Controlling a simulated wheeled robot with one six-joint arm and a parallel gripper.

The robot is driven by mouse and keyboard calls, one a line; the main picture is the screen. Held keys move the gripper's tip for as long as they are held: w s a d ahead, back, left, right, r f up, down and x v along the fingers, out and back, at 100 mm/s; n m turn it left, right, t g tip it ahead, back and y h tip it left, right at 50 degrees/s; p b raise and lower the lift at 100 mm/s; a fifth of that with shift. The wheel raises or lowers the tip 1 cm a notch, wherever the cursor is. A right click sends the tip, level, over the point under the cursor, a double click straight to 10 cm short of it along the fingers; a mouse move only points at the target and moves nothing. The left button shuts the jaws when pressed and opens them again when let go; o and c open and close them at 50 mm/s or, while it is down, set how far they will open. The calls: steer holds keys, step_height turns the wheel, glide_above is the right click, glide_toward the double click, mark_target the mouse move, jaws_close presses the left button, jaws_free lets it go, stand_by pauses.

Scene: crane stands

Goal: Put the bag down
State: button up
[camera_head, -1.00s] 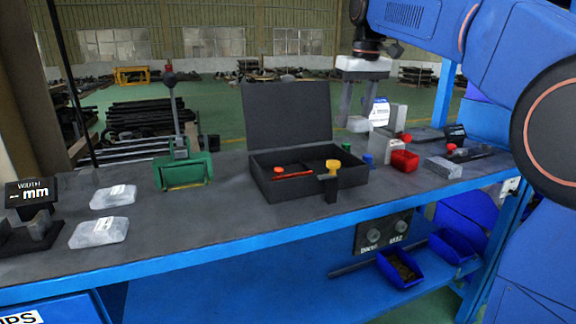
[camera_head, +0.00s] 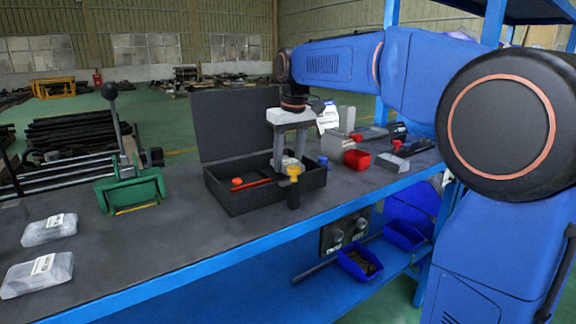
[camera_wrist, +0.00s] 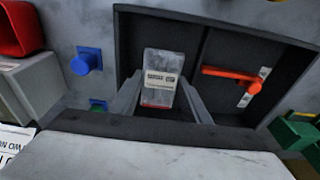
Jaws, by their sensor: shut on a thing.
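A clear bag with a white label (camera_wrist: 161,78) is between the two fingers of my gripper (camera_wrist: 160,92) in the wrist view. In the head view, my gripper (camera_head: 289,158) reaches down into the open black box (camera_head: 235,200), and a small part of the bag (camera_head: 289,163) shows between the fingers. The gripper is shut on the bag. The bag is over or in the compartment beside the one holding a red-orange tool (camera_wrist: 228,76). I cannot tell whether it touches the box floor. Two other clear labelled bags (camera_head: 49,229) (camera_head: 37,274) lie on the bench at left.
The box lid (camera_head: 235,125) stands open behind. A yellow-topped black post (camera_head: 293,190) stands at the box's front. A blue knob (camera_wrist: 86,61) and red bin (camera_head: 357,159) are close on the right. A green lever device (camera_head: 130,190) stands left.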

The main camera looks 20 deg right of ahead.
mark_target(292, 163)
steer(key=shift+f, duration=0.9)
steer(key=shift+f, duration=0.15)
steer(key=o, duration=1.3)
step_height(292, 163, up, 12)
steer(key=s, duration=0.1)
steer(key=shift+s+d, duration=0.3)
steer(key=shift+s, duration=0.05)
steer(key=shift+s, duration=0.1)
